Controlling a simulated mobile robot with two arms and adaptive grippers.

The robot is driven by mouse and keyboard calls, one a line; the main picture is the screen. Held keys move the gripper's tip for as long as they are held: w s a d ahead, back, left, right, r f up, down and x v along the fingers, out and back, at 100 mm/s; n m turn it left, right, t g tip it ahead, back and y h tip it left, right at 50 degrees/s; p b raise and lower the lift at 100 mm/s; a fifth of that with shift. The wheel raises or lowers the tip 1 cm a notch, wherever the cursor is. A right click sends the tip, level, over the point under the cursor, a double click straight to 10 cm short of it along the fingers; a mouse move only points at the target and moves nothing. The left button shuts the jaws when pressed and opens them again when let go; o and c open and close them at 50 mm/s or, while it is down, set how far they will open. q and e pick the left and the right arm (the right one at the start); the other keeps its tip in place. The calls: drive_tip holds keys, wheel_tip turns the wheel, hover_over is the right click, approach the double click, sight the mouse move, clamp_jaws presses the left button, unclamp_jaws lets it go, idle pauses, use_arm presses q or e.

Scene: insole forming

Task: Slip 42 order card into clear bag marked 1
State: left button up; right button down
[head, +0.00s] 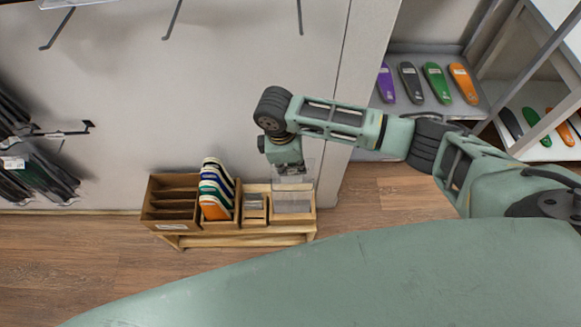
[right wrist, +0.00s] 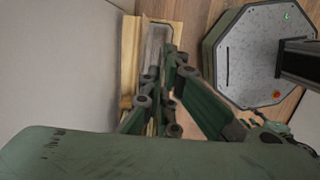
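My right gripper (head: 291,170) points down at the top of a clear, see-through bag or sleeve (head: 292,197) in the right-hand section of a wooden rack. In the right wrist view its fingers (right wrist: 166,68) are close together above a narrow grey strip (right wrist: 155,45) in a wooden frame. I cannot tell whether they are closed on the clear material. A small wooden holder (head: 254,208) with greyish contents, possibly cards, sits just left of the clear bag. No number 42 or mark 1 is readable. My left gripper is not in view.
The low wooden rack (head: 245,240) stands against the wall. Its other sections hold coloured insoles (head: 215,190) and an empty slotted box (head: 172,205). A shelf (head: 440,108) with several insoles is at upper right. Dark items hang at far left.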

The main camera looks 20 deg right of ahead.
sight(293, 178)
drive_tip(key=shift+d, duration=0.15)
drive_tip(key=shift+f+b, duration=0.5)
drive_tip(key=shift+b, duration=0.6)
drive_tip(key=shift+f, duration=3)
drive_tip(key=c, duration=1.9)
unclamp_jaws()
drive_tip(key=shift+o, duration=0.2)
